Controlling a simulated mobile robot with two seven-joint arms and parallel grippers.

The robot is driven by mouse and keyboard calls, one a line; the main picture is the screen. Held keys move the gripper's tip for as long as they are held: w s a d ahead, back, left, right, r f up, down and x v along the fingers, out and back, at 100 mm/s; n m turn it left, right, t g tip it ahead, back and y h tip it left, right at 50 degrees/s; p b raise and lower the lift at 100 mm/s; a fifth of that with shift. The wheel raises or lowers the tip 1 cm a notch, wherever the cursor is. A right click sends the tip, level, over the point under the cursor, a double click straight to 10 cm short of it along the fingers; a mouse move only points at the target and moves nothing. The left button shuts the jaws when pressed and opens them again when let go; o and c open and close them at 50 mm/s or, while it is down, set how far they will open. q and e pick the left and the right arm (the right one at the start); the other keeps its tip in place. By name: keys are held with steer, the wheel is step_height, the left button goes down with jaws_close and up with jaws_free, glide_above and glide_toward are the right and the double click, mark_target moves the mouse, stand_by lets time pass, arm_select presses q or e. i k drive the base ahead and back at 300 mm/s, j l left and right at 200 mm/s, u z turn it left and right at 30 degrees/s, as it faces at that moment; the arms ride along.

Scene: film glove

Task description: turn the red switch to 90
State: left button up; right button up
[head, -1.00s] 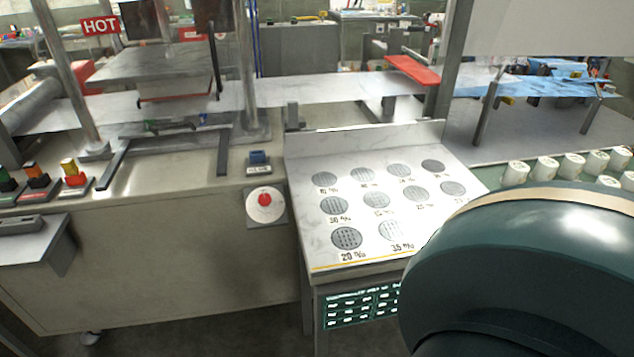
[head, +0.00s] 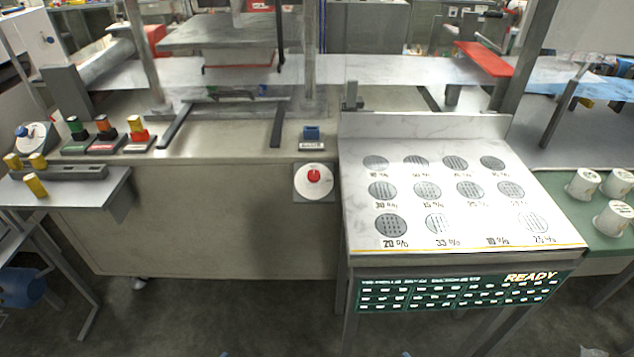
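The red switch (head: 314,175) is a small round red knob on a white round dial plate. The dial sits on the front panel of the beige machine (head: 220,215), left of the marble-topped stand. The dial's markings are too small to read, so the knob's angle cannot be told. Neither of my grippers shows in the head view.
The marble stand (head: 360,235) with round perforated discs juts out just right of the dial. A grey side shelf (head: 85,190) with yellow pegs sticks out at left. White cups (head: 613,218) stand on a green surface at right. The floor in front is clear.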

mark_target(314, 176)
steer(key=i+l+z, duration=0.1)
steer(key=l+z, duration=0.35)
steer(key=l, duration=0.45)
steer(key=i, duration=0.5)
